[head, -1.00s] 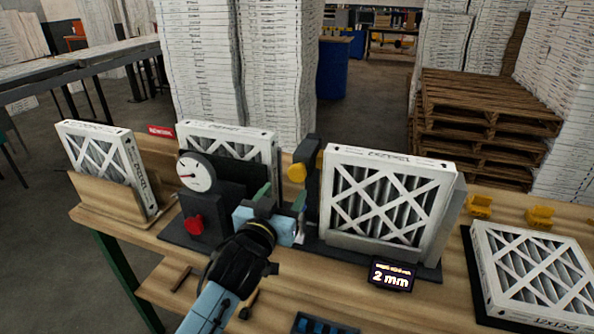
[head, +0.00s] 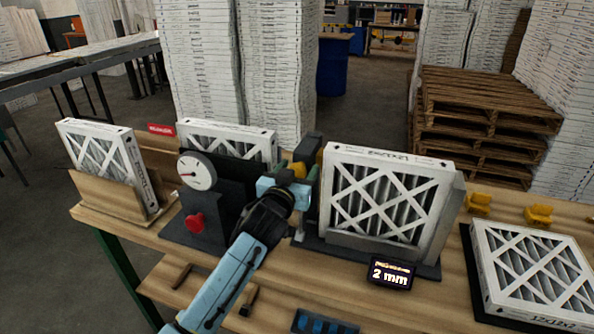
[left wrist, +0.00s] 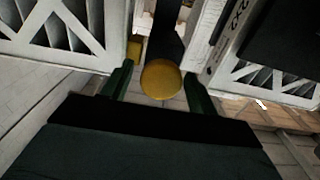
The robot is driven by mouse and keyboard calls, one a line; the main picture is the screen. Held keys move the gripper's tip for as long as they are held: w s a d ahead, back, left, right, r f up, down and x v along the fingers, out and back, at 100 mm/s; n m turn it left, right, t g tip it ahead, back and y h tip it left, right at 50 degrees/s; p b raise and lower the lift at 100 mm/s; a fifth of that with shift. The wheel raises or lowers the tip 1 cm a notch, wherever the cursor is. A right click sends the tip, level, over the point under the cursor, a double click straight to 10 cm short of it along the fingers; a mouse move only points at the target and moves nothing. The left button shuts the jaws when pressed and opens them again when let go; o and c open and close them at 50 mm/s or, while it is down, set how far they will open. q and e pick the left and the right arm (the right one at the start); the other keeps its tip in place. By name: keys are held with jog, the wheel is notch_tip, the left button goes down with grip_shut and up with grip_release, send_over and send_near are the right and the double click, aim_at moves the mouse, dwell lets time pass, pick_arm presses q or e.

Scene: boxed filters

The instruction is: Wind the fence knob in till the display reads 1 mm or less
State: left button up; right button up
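The fence knob (left wrist: 161,79) is round and yellow; in the left wrist view it sits between my left gripper's two green fingers, with a gap on each side. My left gripper (left wrist: 158,72) is open around it. In the head view my left gripper (head: 297,169) is at the dark fence post, left of the large framed filter (head: 385,200), and mostly hides the knob. The display (head: 391,275) on the bench front reads 2 mm. My right gripper is not in view.
A dial gauge (head: 196,171) and a red knob (head: 195,223) stand left of my arm. Another filter (head: 530,272) lies on a dark mat at the right, with yellow clips (head: 539,215) behind it. A filter in a wooden holder (head: 110,194) stands far left.

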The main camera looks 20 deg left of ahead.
pick_arm(q)
jog(key=c, duration=0.9)
jog(key=shift+o, duration=0.2)
jog(key=shift+m, duration=0.4)
jog(key=m+p, duration=0.2)
jog(key=m, duration=0.2)
jog(key=shift+d+m, duration=0.1)
jog(key=shift+m, duration=0.2)
jog(key=m+p, duration=0.1)
jog(key=m, duration=0.5)
jog(key=shift+d+f, duration=0.1)
jog(key=shift+m, duration=0.3)
jog(key=o, duration=0.9)
jog(key=shift+o, duration=0.2)
